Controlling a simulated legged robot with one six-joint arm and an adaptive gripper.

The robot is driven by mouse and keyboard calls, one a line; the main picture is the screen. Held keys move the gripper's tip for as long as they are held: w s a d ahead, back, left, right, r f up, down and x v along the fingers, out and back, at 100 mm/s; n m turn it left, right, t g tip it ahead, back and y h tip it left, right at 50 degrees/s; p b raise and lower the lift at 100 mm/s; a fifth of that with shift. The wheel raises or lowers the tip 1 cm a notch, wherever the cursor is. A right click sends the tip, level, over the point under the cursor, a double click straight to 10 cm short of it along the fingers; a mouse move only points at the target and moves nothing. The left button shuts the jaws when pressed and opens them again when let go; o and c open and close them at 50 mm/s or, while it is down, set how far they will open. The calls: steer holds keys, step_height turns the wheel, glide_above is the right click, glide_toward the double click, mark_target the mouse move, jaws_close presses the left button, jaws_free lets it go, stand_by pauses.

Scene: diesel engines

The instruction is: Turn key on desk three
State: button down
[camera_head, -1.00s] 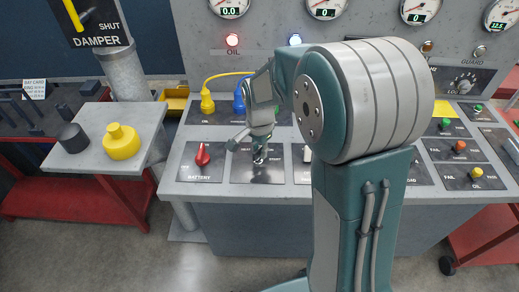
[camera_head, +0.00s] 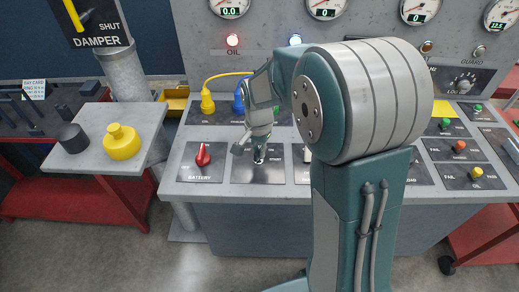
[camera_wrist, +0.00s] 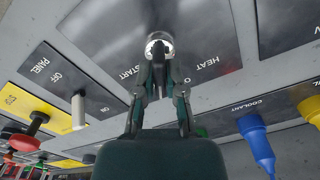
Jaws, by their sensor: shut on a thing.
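The key switch (camera_wrist: 158,40) is a round silver fitting on a dark plate marked HEAT, O and START in the wrist view. In the head view the switch (camera_head: 260,157) sits on the front row of the desk, right of the red battery knob (camera_head: 203,155). My gripper (camera_wrist: 159,58) comes to the switch with its two fingertips close together at its face. It is shut on the key; the key itself is mostly hidden between the fingertips. In the head view my gripper (camera_head: 259,149) reaches down to the same plate.
A white PANEL toggle (camera_wrist: 78,110) and a blue COOLANT plug (camera_wrist: 256,142) lie on either side of the gripper. A yellow plug (camera_head: 207,102) stands behind it. My arm hides the desk's middle.

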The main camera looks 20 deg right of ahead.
steer(key=n, duration=0.7)
steer(key=shift+s+a+f, duration=0.1)
steer(key=n, duration=0.6)
steer(key=shift+n, duration=0.3)
stand_by(0.3)
steer(key=c, duration=0.7)
jaws_free()
steer(key=shift+s, duration=0.1)
steer(key=shift+w+r, duration=0.2)
steer(key=shift+r, duration=0.2)
step_height(320, 180, up, 11)
steer(key=shift+r, duration=0.1)
